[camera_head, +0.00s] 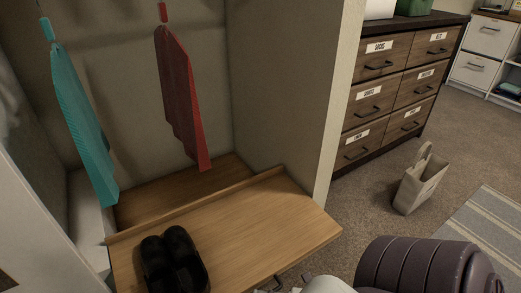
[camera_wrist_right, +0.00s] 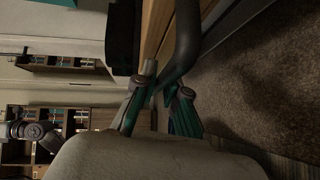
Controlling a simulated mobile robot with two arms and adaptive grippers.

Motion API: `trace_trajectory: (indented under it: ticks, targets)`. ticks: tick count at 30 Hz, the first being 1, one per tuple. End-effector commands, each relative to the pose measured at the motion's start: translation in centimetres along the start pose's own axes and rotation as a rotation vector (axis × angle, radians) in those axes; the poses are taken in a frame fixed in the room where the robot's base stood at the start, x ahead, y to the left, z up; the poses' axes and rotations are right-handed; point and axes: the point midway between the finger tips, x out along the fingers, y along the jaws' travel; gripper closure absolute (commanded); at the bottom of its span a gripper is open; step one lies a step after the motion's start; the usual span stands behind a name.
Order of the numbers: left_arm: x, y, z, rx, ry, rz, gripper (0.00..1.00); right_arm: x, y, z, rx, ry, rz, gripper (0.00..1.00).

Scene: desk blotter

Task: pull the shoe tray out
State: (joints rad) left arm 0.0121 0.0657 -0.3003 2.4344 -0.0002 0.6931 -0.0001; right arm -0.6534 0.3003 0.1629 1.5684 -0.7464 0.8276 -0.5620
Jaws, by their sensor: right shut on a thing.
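The shoe tray (camera_head: 250,222) is a flat wooden shelf with a raised back lip, sticking out of the closet at the lower middle of the head view. A pair of black shoes (camera_head: 173,262) sits on its left part. My right gripper (camera_head: 293,284) is at the tray's front edge, mostly cut off by the bottom of the picture. In the right wrist view, my right gripper (camera_wrist_right: 167,88) is shut on the dark curved tray handle (camera_wrist_right: 187,38), beside the tray's wooden edge (camera_wrist_right: 155,28). My left gripper is not in view.
A teal garment (camera_head: 78,120) and a red garment (camera_head: 182,95) hang above the tray's back. The closet side wall (camera_head: 290,90) stands to the right. A labelled drawer chest (camera_head: 385,90), a beige bag (camera_head: 418,182) and a striped rug (camera_head: 465,230) lie beyond. Carpet between is clear.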

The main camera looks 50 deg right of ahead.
Motion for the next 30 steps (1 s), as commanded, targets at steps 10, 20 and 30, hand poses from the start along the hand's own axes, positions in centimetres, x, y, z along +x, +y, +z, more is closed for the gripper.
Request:
trace_trajectory:
  ticks: [10, 20, 30]
  targets:
    - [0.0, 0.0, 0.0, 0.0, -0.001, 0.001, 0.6, 0.0, 0.0, 0.1, 0.0, -0.001, -0.001, 0.66]
    - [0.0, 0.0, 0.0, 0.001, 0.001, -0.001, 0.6, -0.1, 0.0, 0.0, 0.0, 0.0, -0.001, 0.63]
    - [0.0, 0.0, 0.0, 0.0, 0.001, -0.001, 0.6, -5.4, -0.1, 0.0, 0.001, -0.002, -0.006, 0.63]
